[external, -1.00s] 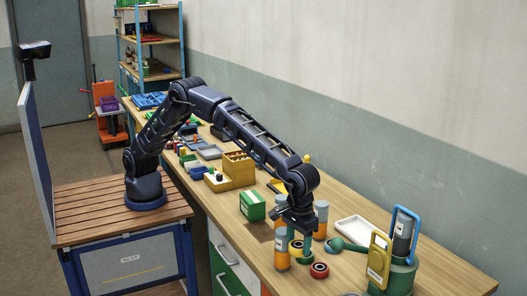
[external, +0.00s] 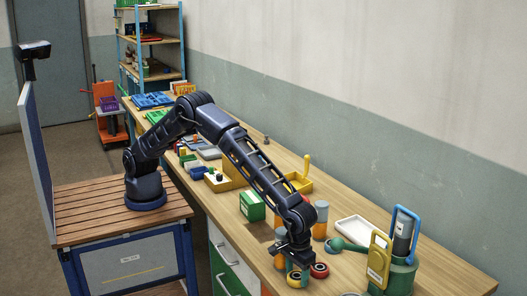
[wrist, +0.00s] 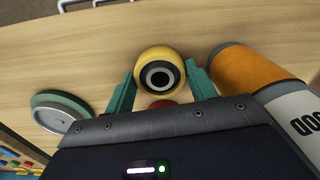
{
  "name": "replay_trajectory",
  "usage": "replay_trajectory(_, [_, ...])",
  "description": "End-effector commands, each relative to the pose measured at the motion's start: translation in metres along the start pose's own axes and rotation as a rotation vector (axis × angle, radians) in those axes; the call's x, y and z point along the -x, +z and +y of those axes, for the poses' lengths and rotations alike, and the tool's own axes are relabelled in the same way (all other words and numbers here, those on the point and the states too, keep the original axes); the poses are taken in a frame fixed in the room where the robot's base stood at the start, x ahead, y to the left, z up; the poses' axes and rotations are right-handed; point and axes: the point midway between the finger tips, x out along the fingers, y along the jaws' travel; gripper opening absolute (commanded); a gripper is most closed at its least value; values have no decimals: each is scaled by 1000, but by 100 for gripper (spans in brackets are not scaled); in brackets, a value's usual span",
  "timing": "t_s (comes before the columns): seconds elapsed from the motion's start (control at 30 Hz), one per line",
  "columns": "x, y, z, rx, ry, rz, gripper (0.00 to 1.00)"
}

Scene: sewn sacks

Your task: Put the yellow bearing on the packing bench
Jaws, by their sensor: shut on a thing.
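The yellow bearing (wrist: 160,62), a ring with a black and pale centre, sits between the two teal fingers of my gripper (wrist: 160,88) in the wrist view. The fingers are shut on its sides. In the external view the bearing (external: 294,282) shows below my gripper (external: 297,268), near the front edge of the long wooden bench (external: 440,270). I cannot tell whether the bearing touches the bench top. A red bearing (external: 320,270) lies just right of it and is mostly hidden in the wrist view (wrist: 162,104).
Orange canisters (external: 280,262) stand close to my gripper; one lies large at right in the wrist view (wrist: 250,72). A green round part (wrist: 60,112) is at left there. A green box (external: 252,206), white tray (external: 357,230) and green holder (external: 392,275) stand around.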

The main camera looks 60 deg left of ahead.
Motion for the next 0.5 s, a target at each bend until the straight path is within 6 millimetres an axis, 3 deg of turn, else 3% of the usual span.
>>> replay_trajectory(0.3, [-2,0,0,0,1,0,23])
replay_trajectory(0.33, [-2,0,0,0,1,0,61])
replay_trajectory(0.4, [-2,0,0,0,1,0,75])
replay_trajectory(0.5, [-2,0,0,0,1,0,77])
